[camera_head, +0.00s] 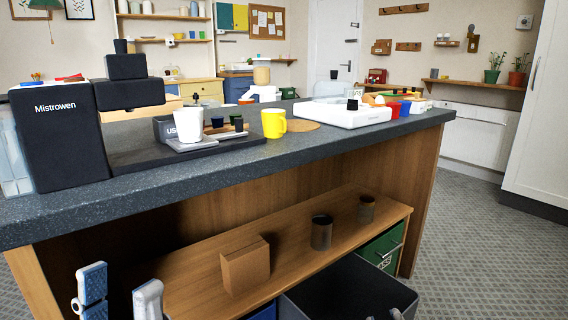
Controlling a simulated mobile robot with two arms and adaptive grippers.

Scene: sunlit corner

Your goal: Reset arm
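My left gripper (120,294) shows at the bottom left, in front of the counter. Its two pale fingers stand apart with nothing between them, one with blue on it. Most of the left arm is out of frame. At the bottom edge, in front of a dark bin, a small grey tip (397,314) shows; it may be part of my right gripper, but too little shows to tell its state.
The counter (330,147) holds a black coffee machine (62,135), a white cup (188,124), a yellow mug (274,123) and a white tray (343,114). The shelf below holds a cardboard box (246,268) and dark cups (321,233). A dark bin (345,285) stands low. Floor at right is clear.

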